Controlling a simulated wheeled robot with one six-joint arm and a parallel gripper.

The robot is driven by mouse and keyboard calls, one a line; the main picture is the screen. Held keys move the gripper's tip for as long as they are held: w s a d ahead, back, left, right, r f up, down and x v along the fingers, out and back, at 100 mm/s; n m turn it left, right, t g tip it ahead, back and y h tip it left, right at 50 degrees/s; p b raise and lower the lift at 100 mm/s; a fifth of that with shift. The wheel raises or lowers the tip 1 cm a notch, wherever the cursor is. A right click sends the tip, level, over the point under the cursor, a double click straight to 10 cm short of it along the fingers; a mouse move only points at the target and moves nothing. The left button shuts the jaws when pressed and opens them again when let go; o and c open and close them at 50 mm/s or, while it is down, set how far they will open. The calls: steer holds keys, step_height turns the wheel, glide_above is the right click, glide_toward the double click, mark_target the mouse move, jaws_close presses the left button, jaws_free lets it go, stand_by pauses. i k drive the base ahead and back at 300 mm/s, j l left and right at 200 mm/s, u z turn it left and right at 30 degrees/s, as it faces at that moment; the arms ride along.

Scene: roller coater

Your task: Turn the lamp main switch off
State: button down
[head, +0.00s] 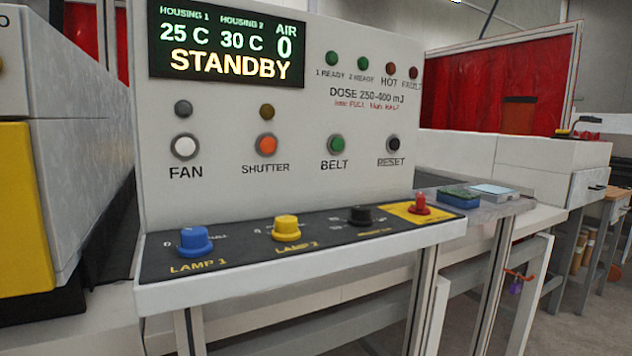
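A control panel (290,190) faces me with a sloped black shelf of knobs at its front. At the shelf's right end a red switch (420,204) stands on a yellow plate (402,213); it looks like the lamp main switch, but its lettering is too small to read. A blue knob (195,242) labelled LAMP 1, a yellow knob (286,228) labelled LAMP 2 and a black knob (359,216) sit to its left. The display (228,42) reads STANDBY, 25 C, 30 C and AIR 0. My gripper is not in view.
FAN (185,146), SHUTTER (266,145), BELT (336,144) and RESET (393,143) buttons line the upright face. Blue-green trays (458,197) lie on a bench right of the panel. A white machine body with a yellow panel (24,210) stands close at left.

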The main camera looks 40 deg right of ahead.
mark_target(420, 208)
steer(key=z, duration=1.6)
